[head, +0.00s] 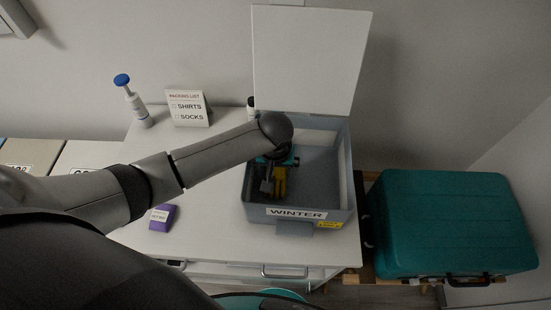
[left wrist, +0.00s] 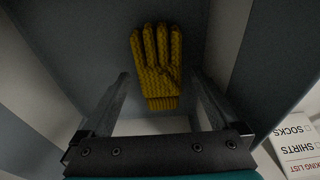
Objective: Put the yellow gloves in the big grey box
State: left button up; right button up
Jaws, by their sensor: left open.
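The big grey box (head: 341,165) stands on the white dresser with its lid up and a "WINTER" label on its front. The yellow gloves (head: 279,182) are inside it, on the left side. In the left wrist view the knitted yellow gloves (left wrist: 157,62) lie flat against the grey box floor, fingers pointing away; they look like one glove or a stacked pair. My left gripper (head: 267,186) reaches into the box from above. Its fingers (left wrist: 160,90) are apart, on either side of the glove cuff, with no visible contact. My right gripper is not in view.
A teal suitcase (head: 450,222) is at right. The upright lid (head: 310,60) bounds the back.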

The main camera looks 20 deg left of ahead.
pick_arm(q)
notch_tip(320, 180, up, 11)
jog(key=s+p, duration=0.1)
jog(key=p, duration=0.1)
jog(key=shift+s+d+f, duration=0.15)
jog(key=shift+s+d, duration=0.05)
jog(key=shift+s, duration=0.1)
